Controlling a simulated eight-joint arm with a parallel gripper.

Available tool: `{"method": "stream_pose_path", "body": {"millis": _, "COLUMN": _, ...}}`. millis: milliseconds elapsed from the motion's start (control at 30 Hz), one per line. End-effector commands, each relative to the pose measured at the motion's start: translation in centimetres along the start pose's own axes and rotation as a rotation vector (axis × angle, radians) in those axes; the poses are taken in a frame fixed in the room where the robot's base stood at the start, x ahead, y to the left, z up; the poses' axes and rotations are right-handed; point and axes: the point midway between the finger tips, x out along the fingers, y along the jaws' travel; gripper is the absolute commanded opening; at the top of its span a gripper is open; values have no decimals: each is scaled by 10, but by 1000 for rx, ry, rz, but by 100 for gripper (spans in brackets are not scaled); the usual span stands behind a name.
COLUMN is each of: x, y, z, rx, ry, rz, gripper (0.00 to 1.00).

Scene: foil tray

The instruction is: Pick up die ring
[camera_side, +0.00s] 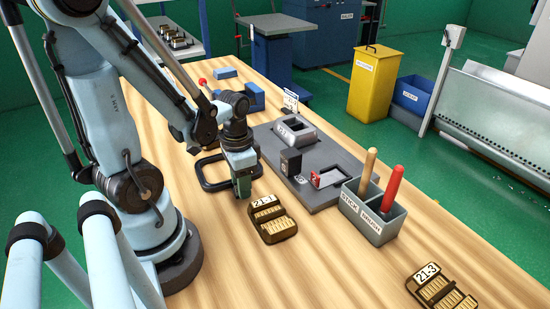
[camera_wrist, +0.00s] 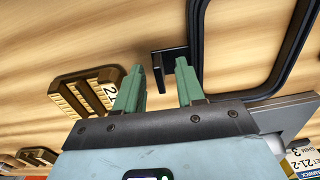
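The die ring looks to be the black rounded-square frame (camera_side: 203,180) lying flat on the wooden table. It also shows large in the wrist view (camera_wrist: 197,40), with a small black L-shaped tab at its left side. My gripper (camera_side: 243,190) hangs low at the ring's near right corner and hides part of it. In the wrist view my gripper's two green fingers (camera_wrist: 160,80) are apart, with nothing seen held between them. The tab appears just beyond the fingertips. I cannot tell whether the fingers touch it.
Another slotted block (camera_side: 440,290) is at front right. Blue blocks (camera_side: 252,98) lie behind.

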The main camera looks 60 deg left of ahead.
Motion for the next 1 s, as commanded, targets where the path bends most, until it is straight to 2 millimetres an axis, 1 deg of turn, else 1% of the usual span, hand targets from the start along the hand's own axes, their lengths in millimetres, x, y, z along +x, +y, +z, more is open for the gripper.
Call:
{"method": "stream_pose_path", "body": {"millis": 100, "x": 4, "y": 0, "z": 0, "rx": 0, "ry": 0, "rz": 0, "gripper": 38}}
{"method": "stream_pose_path", "body": {"millis": 367, "x": 4, "y": 0, "z": 0, "rx": 0, "ry": 0, "rz": 0, "gripper": 38}}
{"method": "stream_pose_path", "body": {"millis": 467, "x": 4, "y": 0, "z": 0, "rx": 0, "ry": 0, "rz": 0, "gripper": 24}}
{"method": "stream_pose_path", "body": {"millis": 600, "x": 4, "y": 0, "z": 0, "rx": 0, "ry": 0, "rz": 0, "gripper": 3}}
{"method": "stream_pose_path", "body": {"millis": 633, "x": 4, "y": 0, "z": 0, "rx": 0, "ry": 0, "rz": 0, "gripper": 0}}
{"method": "stream_pose_path", "body": {"millis": 1000, "x": 4, "y": 0, "z": 0, "rx": 0, "ry": 0, "rz": -1, "gripper": 0}}
